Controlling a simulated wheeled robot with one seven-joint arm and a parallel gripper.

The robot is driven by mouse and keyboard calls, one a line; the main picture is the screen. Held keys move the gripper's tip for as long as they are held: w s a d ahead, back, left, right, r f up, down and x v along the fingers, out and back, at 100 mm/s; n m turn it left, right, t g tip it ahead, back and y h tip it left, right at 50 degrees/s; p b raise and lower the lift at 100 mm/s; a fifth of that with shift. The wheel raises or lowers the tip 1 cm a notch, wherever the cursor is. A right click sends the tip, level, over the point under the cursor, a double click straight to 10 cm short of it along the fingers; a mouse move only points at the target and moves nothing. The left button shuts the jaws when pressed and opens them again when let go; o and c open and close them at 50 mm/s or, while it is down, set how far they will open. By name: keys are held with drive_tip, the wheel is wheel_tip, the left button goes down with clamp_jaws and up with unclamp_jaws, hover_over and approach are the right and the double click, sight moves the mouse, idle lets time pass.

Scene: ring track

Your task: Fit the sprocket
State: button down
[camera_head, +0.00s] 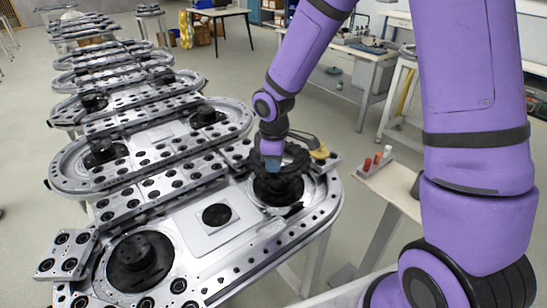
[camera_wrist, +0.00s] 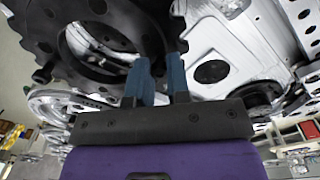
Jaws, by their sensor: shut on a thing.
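My gripper (camera_head: 271,163) is at the near track's right end, its blue fingers (camera_wrist: 160,75) shut on the rim of a black toothed sprocket (camera_wrist: 150,30). The sprocket also shows in the head view (camera_head: 294,158), over the round black hub (camera_head: 279,188). In the wrist view, silver metal and dark parts show through the sprocket's central hole. I cannot tell whether the sprocket touches the hub or is held above it. Another black hub (camera_head: 139,254) stands bare at the track's left end. A flat black disc (camera_head: 216,214) lies on the pale plate between them.
A yellow-ended object (camera_head: 319,152) lies just right of the sprocket. More ring tracks (camera_head: 130,160) recede at the back left. Open floor (camera_head: 330,115) lies behind on the right.

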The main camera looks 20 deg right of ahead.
drive_tip(key=shift+f, duration=2.05)
drive_tip(key=shift+f, duration=2.7)
idle(0.5)
drive_tip(key=c, duration=1)
unclamp_jaws()
drive_tip(key=r, duration=1)
drive_tip(key=shift+s+a+r, duration=0.15)
drive_tip(key=shift+s+r, duration=0.1)
drive_tip(key=shift+r, duration=0.1)
